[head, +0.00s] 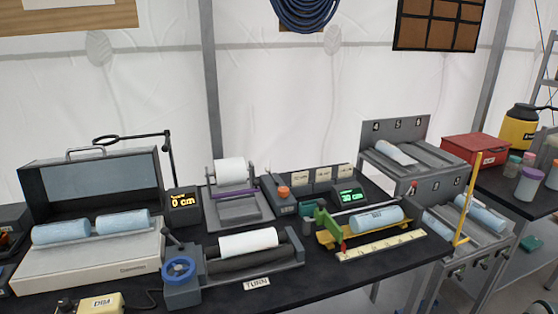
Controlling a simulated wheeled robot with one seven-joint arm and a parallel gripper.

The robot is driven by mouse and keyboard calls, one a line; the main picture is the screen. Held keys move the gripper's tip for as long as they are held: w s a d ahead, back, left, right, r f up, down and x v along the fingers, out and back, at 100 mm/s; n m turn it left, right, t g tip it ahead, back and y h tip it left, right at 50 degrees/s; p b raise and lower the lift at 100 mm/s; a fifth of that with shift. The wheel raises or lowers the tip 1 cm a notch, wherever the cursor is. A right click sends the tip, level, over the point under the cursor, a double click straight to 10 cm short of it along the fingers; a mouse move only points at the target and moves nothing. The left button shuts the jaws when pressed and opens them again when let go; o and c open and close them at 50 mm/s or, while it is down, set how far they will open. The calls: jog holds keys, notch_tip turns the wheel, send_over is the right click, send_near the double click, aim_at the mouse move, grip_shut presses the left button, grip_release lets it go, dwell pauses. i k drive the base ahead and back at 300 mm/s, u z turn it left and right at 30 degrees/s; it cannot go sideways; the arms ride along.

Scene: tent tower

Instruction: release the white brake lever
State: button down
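I cannot make out a white brake lever for certain in the head view. A grey winding stand with a blue handwheel (178,270) stands at the front of the dark table, behind a label reading TURN (257,283). A white roll (248,241) lies across this stand, above a dark roller. A short dark lever with a rounded end (172,239) rises at the stand's left end. My gripper is not in view.
An open case (95,265) with two blue rolls is on the left. Displays read 0 cm (185,201) and 30 cm (348,196). A yellow cradle with a blue roll (377,219) and a ruler (381,245) are right of centre. Grey racks and a red box (475,148) stand farther right.

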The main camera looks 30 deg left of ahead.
aim_at(267, 169)
jog(key=u, duration=0.65)
jog(key=i, duration=0.8)
jog(key=u, duration=0.85)
jog(key=i, duration=0.6)
